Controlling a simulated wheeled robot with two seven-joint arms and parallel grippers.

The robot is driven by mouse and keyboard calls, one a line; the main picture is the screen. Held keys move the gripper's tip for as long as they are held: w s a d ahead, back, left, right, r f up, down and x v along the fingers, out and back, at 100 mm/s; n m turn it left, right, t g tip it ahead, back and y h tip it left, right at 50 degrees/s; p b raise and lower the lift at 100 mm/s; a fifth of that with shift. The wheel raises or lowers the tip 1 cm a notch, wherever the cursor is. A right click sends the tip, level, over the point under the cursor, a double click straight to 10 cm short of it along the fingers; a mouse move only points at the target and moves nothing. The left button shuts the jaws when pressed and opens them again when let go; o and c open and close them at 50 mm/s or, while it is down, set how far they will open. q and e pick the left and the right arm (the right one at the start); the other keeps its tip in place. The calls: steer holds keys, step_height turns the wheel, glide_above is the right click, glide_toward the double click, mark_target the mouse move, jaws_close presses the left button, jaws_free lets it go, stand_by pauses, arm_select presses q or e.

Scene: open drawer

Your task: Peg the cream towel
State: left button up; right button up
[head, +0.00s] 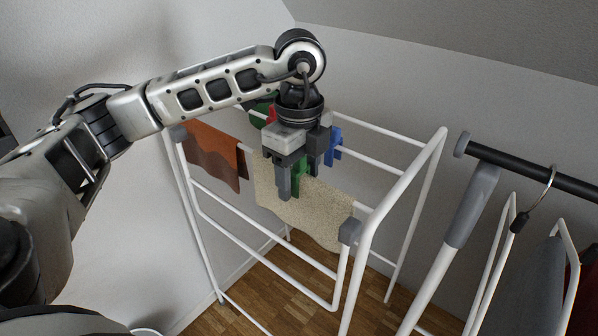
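The cream towel (318,215) hangs over a front rail of the white drying rack (372,225). My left gripper (299,182) points down at the towel's upper edge, with its fingers on either side of a green peg (301,170). The fingers look closed against the peg. The peg's lower end is at the towel's top edge; I cannot tell whether it grips the towel and rail. The gripper hides part of the towel's upper left. My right gripper is out of view.
A rust-brown cloth (211,155) hangs on the rack's left. A dark clothes rail (530,170) with a hanger stands at right.

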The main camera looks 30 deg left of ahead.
arm_select(q)
step_height(320, 180, up, 16)
steer(key=p, duration=0.4)
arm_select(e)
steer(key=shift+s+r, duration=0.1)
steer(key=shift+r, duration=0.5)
arm_select(q)
steer(key=shift+s, duration=0.1)
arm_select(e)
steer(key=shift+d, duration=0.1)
